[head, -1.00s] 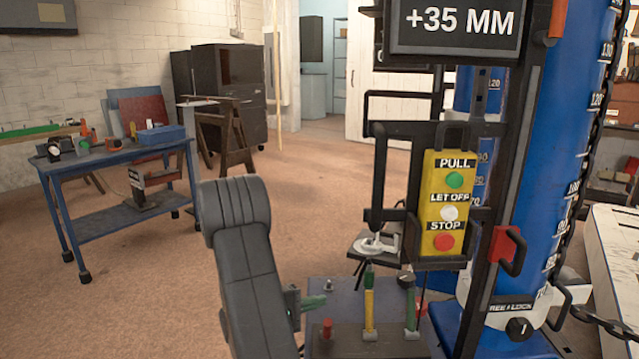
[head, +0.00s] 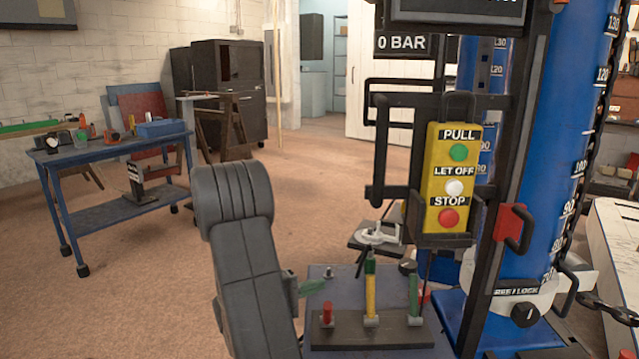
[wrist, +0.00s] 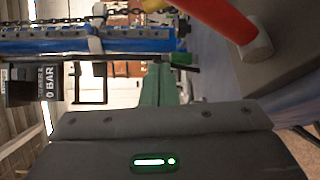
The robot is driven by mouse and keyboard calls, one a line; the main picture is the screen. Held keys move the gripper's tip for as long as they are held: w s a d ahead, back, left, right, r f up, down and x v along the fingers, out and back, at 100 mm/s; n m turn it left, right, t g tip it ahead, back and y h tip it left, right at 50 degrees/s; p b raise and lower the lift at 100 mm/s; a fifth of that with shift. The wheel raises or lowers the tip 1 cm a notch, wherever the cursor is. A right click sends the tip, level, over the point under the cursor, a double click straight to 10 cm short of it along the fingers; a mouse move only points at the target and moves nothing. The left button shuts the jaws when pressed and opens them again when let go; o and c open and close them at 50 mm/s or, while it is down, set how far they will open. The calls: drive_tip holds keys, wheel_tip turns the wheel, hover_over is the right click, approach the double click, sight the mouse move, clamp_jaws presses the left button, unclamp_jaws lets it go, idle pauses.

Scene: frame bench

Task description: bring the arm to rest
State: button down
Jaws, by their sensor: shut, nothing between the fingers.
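My gripper (head: 316,287) is at the end of my grey arm (head: 245,260), low in the middle of the head view. Its green fingers are together and empty. They are left of the row of levers and appear apart from them. In the wrist view my gripper (wrist: 160,70) shows as two green fingers side by side, with nothing between them.
A lever block (head: 340,334) has a red knob (head: 327,313), a yellow-green lever (head: 370,290) and a green lever (head: 416,300). A yellow button box (head: 449,180) hangs above, beside a blue cylinder (head: 550,150). A blue bench (head: 110,150) stands left; open floor (head: 140,290) lies between.

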drive_tip(key=shift+s+a+m+t+b, duration=0.15)
drive_tip(key=shift+s+m+t+b, duration=0.25)
drive_tip(key=shift+b, duration=1.65)
drive_tip(key=s+a+f+m+h+b, duration=0.1)
drive_tip(key=s+a+m+b, duration=0.1)
drive_tip(key=s+a+b, duration=0.6)
drive_tip(key=w+d+r+n+g+y+p, duration=0.1)
drive_tip(key=w+d+n+p, duration=0.2)
drive_tip(key=w+d+p, duration=0.5)
drive_tip(key=w+p, duration=0.1)
drive_tip(key=p, duration=0.8)
drive_tip(key=shift+d+n, duration=0.3)
drive_tip(key=shift+d, duration=0.05)
drive_tip(key=p, duration=0.2)
drive_tip(key=w+n+y+p, duration=0.1)
drive_tip(key=p, duration=0.1)
drive_tip(key=shift+w+f+g, duration=0.1)
drive_tip(key=shift+f+g, duration=0.2)
drive_tip(key=shift+g, duration=0.1)
drive_tip(key=shift+w+f+n+p, duration=0.2)
drive_tip(key=shift+f+n+p, duration=0.1)
drive_tip(key=shift+p, duration=0.45)
